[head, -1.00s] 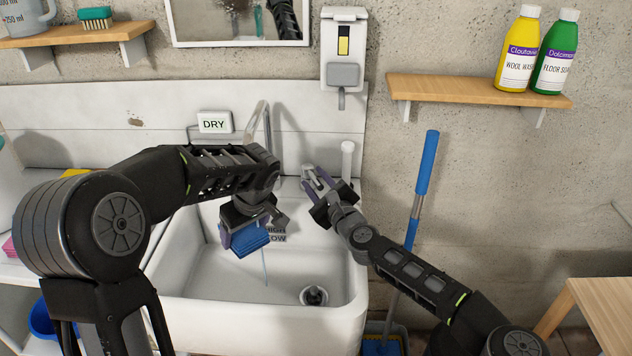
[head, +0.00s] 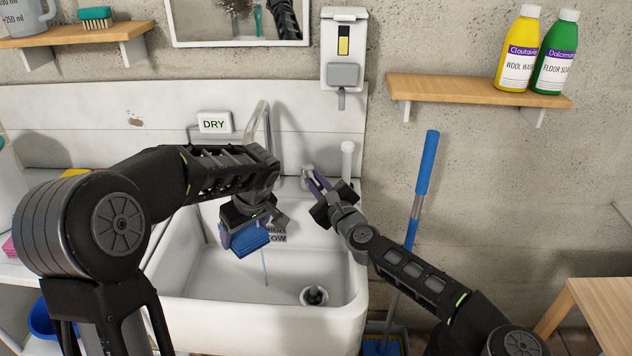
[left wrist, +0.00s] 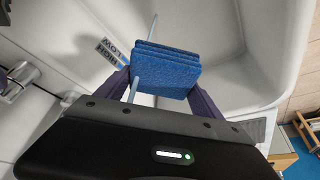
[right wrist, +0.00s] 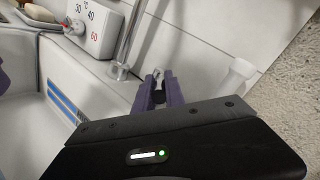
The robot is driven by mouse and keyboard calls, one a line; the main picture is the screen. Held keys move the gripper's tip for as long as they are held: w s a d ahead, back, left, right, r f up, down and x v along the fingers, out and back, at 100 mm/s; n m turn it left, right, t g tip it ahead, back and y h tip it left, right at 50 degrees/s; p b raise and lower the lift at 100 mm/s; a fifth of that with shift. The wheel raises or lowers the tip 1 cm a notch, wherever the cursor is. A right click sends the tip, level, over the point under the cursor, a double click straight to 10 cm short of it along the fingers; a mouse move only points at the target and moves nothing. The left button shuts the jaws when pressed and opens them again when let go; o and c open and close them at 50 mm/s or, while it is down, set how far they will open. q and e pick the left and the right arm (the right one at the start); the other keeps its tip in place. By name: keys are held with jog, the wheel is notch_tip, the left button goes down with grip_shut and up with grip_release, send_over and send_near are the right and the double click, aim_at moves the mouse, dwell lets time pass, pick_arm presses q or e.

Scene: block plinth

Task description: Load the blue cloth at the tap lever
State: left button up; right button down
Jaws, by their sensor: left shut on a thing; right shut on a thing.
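The blue cloth (head: 250,240) is a folded pad in my left gripper (head: 246,222), over the sink basin. In the left wrist view the cloth (left wrist: 167,70) sits between the purple fingers. A thin pale-blue stream (head: 265,268) shows below the cloth, and in the left wrist view it shows on both sides of the pad. My right gripper (head: 314,182) is shut on the tap lever (head: 307,171) at the sink's back edge. In the right wrist view the purple fingers (right wrist: 159,90) close around the small lever, which they mostly hide.
The white sink (head: 255,315) has a drain (head: 314,296) and a HIGH/LOW mark (left wrist: 112,50) on its inside wall. The metal spout (head: 262,125) rises behind my left gripper. A soap dispenser (head: 343,50) hangs above, and a blue-handled mop (head: 426,165) stands at right.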

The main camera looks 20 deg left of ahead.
dwell(0.8)
jog(key=shift+w+d+n+g+y, duration=0.4)
jog(key=shift+n+g+y, duration=0.3)
jog(key=shift+g, duration=0.1)
jog(key=shift+w+d+f+n+g+y, duration=0.1)
jog(key=shift+w+d+n+g+y, duration=0.15)
jog(key=shift+n+g, duration=0.25)
jog(key=shift+w+n+g+y, duration=0.1)
jog(key=shift+n+g+y, duration=0.3)
jog(key=shift+g, duration=0.2)
jog(key=shift+w+d+n+g+y, duration=0.1)
jog(key=shift+n+g+y, duration=0.2)
jog(key=shift+g, duration=0.2)
jog(key=c, duration=1.4)
grip_release()
jog(key=shift+d, duration=0.15)
